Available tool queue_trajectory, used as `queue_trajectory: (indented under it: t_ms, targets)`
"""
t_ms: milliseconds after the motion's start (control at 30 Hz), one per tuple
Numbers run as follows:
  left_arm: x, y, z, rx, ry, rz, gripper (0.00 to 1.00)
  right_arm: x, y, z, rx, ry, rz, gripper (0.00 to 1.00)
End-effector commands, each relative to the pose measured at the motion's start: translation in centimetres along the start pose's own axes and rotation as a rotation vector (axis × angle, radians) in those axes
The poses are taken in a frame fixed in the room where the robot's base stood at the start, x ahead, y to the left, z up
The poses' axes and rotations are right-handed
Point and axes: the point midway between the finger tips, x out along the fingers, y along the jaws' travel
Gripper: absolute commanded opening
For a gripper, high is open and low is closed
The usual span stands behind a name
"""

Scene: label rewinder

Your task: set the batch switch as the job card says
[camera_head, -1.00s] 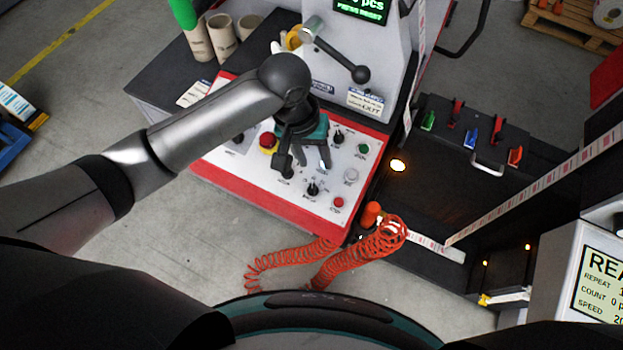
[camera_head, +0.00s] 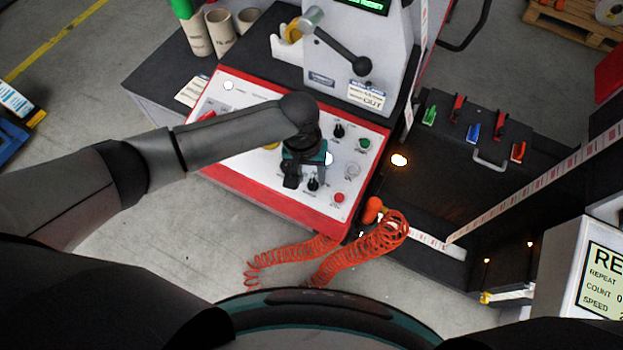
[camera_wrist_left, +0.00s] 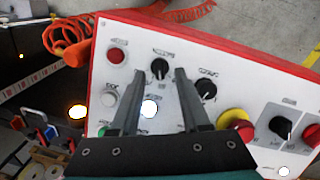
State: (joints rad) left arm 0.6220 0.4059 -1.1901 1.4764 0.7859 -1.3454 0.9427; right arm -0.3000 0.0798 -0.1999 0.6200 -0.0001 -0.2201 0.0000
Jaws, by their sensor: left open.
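My left gripper (camera_head: 303,172) is over the sloping white control panel (camera_head: 240,95), pointing down at it. In the left wrist view its two fingers (camera_wrist_left: 155,74) are open and apart, with nothing between them. A black rotary knob (camera_wrist_left: 159,68) shows in the gap between the fingertips; whether they touch it I cannot tell. It shows in the head view (camera_head: 313,184) just right of the gripper. A second black knob (camera_wrist_left: 205,88) is right of the fingers. Panel labels are too small to read, so which knob is the batch switch is unclear. My right gripper is out of view.
Around the fingers are a red button (camera_wrist_left: 116,56), a white button (camera_wrist_left: 109,97) and a red-and-yellow emergency stop (camera_wrist_left: 238,122). A paper card (camera_head: 192,90) lies left of the panel. A lever with a black ball (camera_head: 361,70) stands behind. An orange coiled hose (camera_head: 350,258) hangs in front.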

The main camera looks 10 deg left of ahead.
Motion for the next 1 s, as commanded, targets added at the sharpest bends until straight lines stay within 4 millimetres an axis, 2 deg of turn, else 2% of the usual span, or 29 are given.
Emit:
queue_trajectory:
  t_ms: [33,200,567,900,967,1000]
  targets:
    - [0.8,0.1,0.0,0.0,0.0,0.001,0.46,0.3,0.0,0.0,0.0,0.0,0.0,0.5]
    - [2.1,0.0,0.0,0.001,0.0,0.001,0.46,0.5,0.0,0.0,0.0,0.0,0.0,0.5]
    - [2.4,0.1,0.0,0.0,0.001,0.002,0.45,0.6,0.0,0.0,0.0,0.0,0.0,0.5]
    - [2.4,0.1,0.0,0.0,0.001,0.002,0.07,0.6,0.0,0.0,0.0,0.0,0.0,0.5]
    - [2.4,0.1,0.0,0.0,0.001,0.002,0.0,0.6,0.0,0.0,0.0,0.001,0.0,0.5]
    - [2.4,0.1,0.0,0.0,0.001,0.002,0.0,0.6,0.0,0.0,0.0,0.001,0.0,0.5]
